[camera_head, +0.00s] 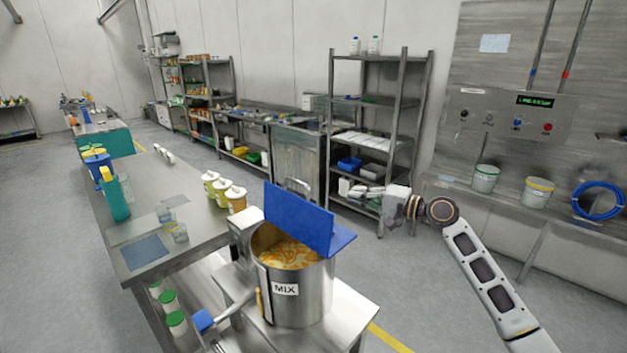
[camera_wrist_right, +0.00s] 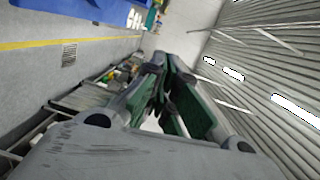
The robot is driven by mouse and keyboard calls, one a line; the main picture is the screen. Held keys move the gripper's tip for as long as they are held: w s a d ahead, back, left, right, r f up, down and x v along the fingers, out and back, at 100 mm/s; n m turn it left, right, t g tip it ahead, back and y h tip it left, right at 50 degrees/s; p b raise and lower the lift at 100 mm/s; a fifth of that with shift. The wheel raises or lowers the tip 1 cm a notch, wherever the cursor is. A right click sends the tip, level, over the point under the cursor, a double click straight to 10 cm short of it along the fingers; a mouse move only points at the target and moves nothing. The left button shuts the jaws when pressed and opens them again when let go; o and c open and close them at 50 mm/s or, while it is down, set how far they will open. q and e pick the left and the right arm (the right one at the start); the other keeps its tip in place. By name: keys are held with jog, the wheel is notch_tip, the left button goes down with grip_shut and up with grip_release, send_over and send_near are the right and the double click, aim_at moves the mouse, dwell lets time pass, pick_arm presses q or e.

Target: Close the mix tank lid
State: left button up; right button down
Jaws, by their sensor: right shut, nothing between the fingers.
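The steel mix tank (camera_head: 312,300), labelled MIX, stands on a steel stand with an orange, chunky mixture (camera_head: 290,253) inside. Its blue lid (camera_head: 298,219) is open, with one panel standing steeply tilted above the rim. Another blue part (camera_head: 343,238) lies lower, at the right of the rim. My right gripper (camera_head: 358,192) is to the right of the lid and looks beyond it, apart from it. It is shut and empty; its dark fingers (camera_wrist_right: 160,95) also show in the right wrist view. My left gripper is not in view.
A steel table (camera_head: 185,205) with bottles, cups and jars is left of the tank. A metal shelf (camera_head: 372,103) stands behind my right gripper. A control panel (camera_head: 512,113) and two buckets (camera_head: 537,192) are at the right. Floor is open right of the tank.

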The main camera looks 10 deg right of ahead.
notch_tip(320, 180, up, 6)
jog(key=s+a+y, duration=0.2)
jog(key=s, duration=0.1)
pick_arm(q)
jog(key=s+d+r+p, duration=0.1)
jog(key=p, duration=0.1)
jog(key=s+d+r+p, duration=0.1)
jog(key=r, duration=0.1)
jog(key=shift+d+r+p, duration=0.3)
jog(key=shift+p, duration=0.05)
pick_arm(e)
jog(key=w+a, duration=0.5)
jog(key=a, duration=0.6)
jog(key=shift+f+n+g, duration=0.3)
jog(key=shift+n+g, duration=0.1)
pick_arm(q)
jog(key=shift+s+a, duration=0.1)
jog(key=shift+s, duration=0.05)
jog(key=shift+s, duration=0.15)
